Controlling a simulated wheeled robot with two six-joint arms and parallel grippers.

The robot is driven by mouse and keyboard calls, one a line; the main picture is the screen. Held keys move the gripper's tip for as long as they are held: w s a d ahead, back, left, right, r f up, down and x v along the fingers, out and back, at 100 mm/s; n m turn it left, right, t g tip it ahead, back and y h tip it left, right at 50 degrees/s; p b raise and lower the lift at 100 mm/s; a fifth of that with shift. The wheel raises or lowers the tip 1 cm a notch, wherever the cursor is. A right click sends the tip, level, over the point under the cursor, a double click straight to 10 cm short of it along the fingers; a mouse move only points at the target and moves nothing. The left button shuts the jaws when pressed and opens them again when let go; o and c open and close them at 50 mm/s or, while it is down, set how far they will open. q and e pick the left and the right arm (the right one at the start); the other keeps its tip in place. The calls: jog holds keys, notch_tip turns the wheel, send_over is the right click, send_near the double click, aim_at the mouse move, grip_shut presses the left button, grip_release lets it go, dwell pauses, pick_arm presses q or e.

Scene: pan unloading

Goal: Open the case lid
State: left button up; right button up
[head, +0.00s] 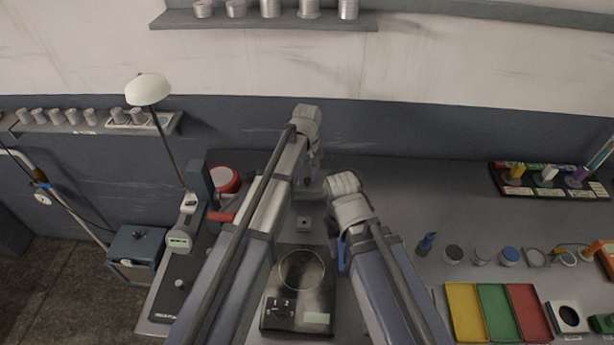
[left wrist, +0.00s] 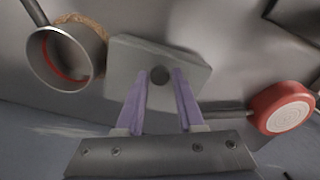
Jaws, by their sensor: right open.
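The grey case (left wrist: 125,62) shows in the left wrist view as a pale box, with a dark round knob (left wrist: 159,76) on the face towards me. My left gripper (left wrist: 161,72) is open. Its two purple fingers stand on either side of the knob, with a small gap showing at each side. I cannot tell the exact depth of the fingertips. In the head view my arms mostly hide the case, and the lid seam cannot be made out. My right gripper (head: 338,255) points down, to the right of the left arm, with its fingers partly hidden.
A red pan (left wrist: 285,108) lies to one side of the case, and a metal pot (left wrist: 62,60) to the other. In the head view, a black hot plate (head: 310,292) is in front. Coloured trays (head: 495,310) and small jars are at right.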

pick_arm(q)
grip_shut()
dwell(1.0)
